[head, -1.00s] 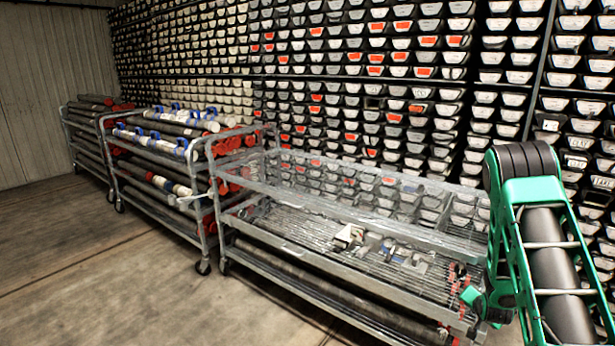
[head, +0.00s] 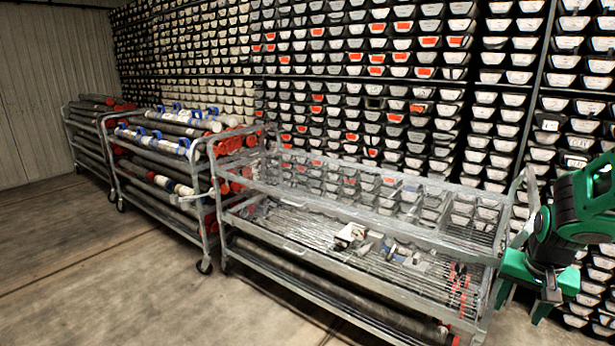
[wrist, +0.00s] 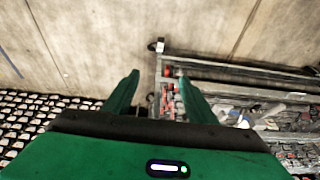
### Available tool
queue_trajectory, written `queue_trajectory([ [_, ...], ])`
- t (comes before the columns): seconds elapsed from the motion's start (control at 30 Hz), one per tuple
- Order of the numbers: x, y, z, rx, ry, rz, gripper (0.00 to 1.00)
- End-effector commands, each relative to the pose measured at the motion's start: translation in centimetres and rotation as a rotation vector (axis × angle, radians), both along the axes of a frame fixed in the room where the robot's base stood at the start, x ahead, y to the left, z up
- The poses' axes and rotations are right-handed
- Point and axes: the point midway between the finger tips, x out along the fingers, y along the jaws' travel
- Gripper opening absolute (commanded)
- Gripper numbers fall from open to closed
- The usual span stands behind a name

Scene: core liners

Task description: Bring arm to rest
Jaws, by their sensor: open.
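My green gripper (head: 523,300) is at the right side of the head view, by the right end of the nearest metal cart (head: 390,232). In the wrist view my gripper (wrist: 160,92) is open, with its two green fingers apart and nothing between them. The fingers point down toward the floor. The end of the cart shows behind the right finger in the wrist view. I cannot tell how far the fingers are from the cart.
The nearest cart carries dark pipes low down and small parts on its wire shelf. More carts (head: 165,150) with white, blue and red tubes stand to the left. A wall of stacked core trays (head: 330,70) rises behind. The floor (head: 90,260) at front left is clear.

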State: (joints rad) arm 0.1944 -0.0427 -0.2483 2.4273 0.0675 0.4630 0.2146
Motion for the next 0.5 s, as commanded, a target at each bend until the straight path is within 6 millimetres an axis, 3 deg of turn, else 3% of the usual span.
queue_trajectory([
  [0.1, -4.3, 1.5, 2.1, 0.028, 0.051, 0.028, 0.52],
  [0.3, -11.7, 4.4, 4.5, 0.087, 0.147, 0.081, 0.52],
  [0.5, -17.3, 6.8, 5.8, 0.141, 0.216, 0.122, 0.52],
])
